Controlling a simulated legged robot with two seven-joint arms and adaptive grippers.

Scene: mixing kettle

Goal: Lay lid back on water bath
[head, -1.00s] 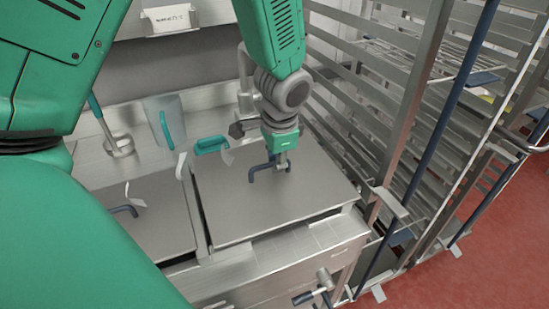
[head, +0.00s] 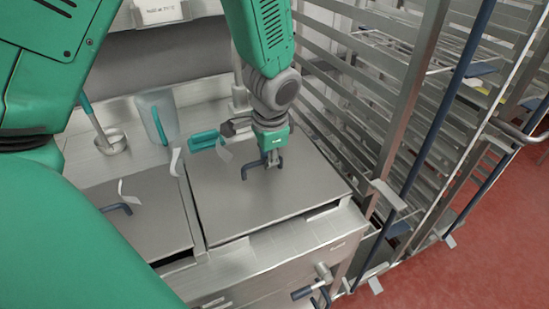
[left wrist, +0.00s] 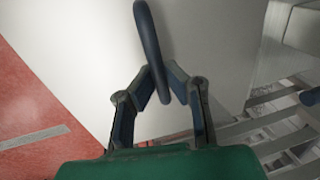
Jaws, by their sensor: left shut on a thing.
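The flat steel lid (head: 265,205) lies over the right-hand basin of the steel water bath (head: 290,245). A dark gap shows along the lid's front edge, and I cannot tell if it is fully seated. My left gripper (head: 272,163) stands over the lid, shut on its dark blue handle (head: 246,172). In the left wrist view the two fingers (left wrist: 163,80) close on the handle (left wrist: 150,40), with the pale lid surface (left wrist: 90,60) behind it. My right gripper is not in view.
A second lid (head: 145,225) with a blue handle lies at the left. A clear jug (head: 158,115) and a teal-handled tool (head: 207,140) stand behind. A steel rack (head: 385,110) rises close on the right. A blue-handled valve (head: 315,288) sticks out at the front.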

